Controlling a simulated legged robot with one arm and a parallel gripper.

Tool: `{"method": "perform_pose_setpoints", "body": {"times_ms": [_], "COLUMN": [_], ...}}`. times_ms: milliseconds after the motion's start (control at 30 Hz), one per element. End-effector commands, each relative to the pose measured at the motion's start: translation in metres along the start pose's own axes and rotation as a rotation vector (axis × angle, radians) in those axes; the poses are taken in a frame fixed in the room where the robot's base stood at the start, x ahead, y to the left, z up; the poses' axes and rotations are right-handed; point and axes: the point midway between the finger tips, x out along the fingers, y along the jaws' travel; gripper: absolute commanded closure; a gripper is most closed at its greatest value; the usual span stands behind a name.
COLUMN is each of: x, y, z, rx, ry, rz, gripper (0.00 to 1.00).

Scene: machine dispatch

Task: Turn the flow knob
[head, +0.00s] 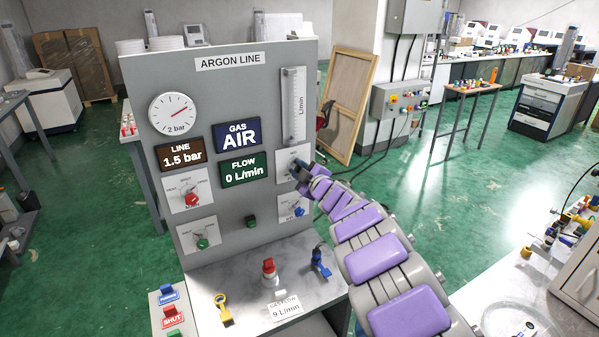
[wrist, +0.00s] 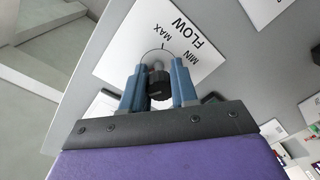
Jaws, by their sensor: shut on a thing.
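The flow knob (wrist: 158,90) is a dark ribbed knob on a white plate (wrist: 135,40) marked FLOW, MIN and MAX, seen in the wrist view. My gripper (wrist: 159,85) has its two blue fingers on either side of the knob and is shut on it. In the head view my gripper (head: 302,172) reaches the flow plate (head: 291,156) at the right of the ARGON LINE panel (head: 250,130), and it hides the knob there. The flow display (head: 243,169) reads 0 L/min. The flow tube (head: 293,105) is above the plate.
The gas display (head: 237,135) reads AIR and the line display (head: 180,154) 1.5 bar. A red-handled selector (head: 192,198), a green knob (head: 202,243) and a blue knob (head: 299,211) are nearby. The shelf below holds a card (head: 285,307) reading gas flow 9 L/min.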

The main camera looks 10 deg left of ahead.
Motion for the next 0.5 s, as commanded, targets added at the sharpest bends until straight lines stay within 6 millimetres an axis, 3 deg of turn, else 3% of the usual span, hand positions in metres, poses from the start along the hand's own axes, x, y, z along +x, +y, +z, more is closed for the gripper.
{"method": "perform_pose_setpoints", "body": {"times_ms": [367, 400, 500], "x": [0.0004, 0.0004, 0.0004], "y": [-0.0071, -0.0072, -0.0063], "z": [0.0023, 0.0024, 0.0023], "rx": [-0.006, -0.006, -0.005], "ry": [-0.004, -0.004, -0.004], "rz": [-0.012, -0.013, -0.011], "gripper": [1.0, 0.69, 0.59]}}
